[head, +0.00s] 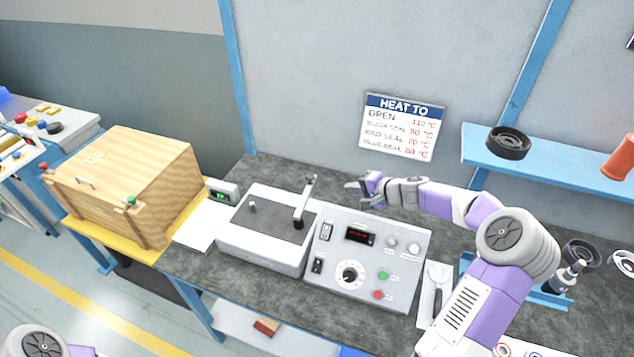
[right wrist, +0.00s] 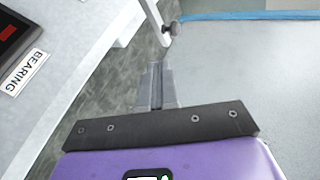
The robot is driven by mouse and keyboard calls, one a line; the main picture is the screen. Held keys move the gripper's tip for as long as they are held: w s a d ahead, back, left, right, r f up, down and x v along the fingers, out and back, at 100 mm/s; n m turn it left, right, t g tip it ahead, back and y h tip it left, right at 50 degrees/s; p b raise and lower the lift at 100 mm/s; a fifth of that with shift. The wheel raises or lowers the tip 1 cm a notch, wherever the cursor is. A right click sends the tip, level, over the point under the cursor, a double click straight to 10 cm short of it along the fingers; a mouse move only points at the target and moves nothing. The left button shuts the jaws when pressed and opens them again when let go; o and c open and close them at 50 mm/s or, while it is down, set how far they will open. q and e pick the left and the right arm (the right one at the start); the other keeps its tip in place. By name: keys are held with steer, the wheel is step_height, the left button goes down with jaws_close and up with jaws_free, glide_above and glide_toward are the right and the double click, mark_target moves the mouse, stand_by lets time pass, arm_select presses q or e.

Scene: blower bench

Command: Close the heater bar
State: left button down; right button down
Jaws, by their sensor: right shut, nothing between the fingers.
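The heater (head: 262,255) is a light grey box with a dark top plate on the bench. Its pale heater bar (head: 303,204) is at the plate's right side, from a black pivot in front to a small dark knob at its far upper end. The bar does not reach across to the short post (head: 252,206) on the left. My right gripper (head: 353,187) is shut and empty, right of the bar's knobbed end and apart from it. In the right wrist view the shut fingers (right wrist: 155,85) point toward the bar's end and knob (right wrist: 172,27). My left gripper is out of view.
The control panel (head: 352,285) with display, dial and buttons lies below my right arm. A wooden box (head: 125,185) stands left, a small green-lit display (head: 222,191) beside it. A blue shelf (head: 560,165) and wall sign (head: 401,127) are behind. Bench behind the heater is clear.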

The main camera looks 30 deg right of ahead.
steer(key=p, duration=0.2)
glide_toward(305, 192)
steer(key=w+d, duration=0.2)
steer(key=w, duration=0.4)
steer(key=shift+w+f, duration=0.2)
steer(key=shift+f, duration=0.25)
steer(key=shift+d, duration=0.1)
